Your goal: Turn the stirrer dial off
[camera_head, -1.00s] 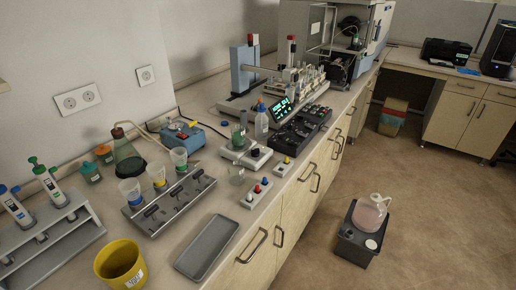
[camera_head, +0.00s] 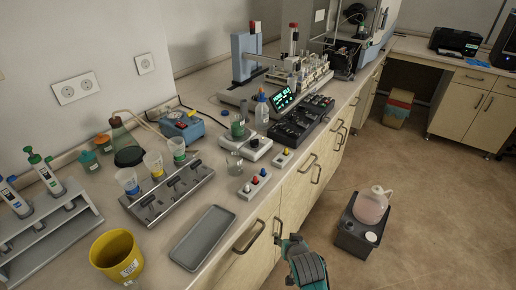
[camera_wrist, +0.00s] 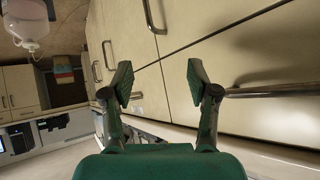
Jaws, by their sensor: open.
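The stirrer (camera_head: 248,149) is a low white unit on the bench, with a beaker of green liquid (camera_head: 238,130) at its back. Its dark dial (camera_head: 254,142) sits on the front part; its setting is too small to read. My gripper (camera_head: 284,240) is in front of the bench cabinets, below and to the right of the stirrer and apart from it. In the wrist view my gripper (camera_wrist: 158,80) is open with nothing between its fingers, facing the cabinet fronts. The stirrer is not visible in the wrist view.
A small block with coloured knobs (camera_head: 255,184), a glass beaker (camera_head: 234,164) and a grey tray (camera_head: 203,238) are near the stirrer. A dark control panel (camera_head: 300,124) stands behind it. Cabinet handles (camera_head: 250,236) stick out close to my gripper.

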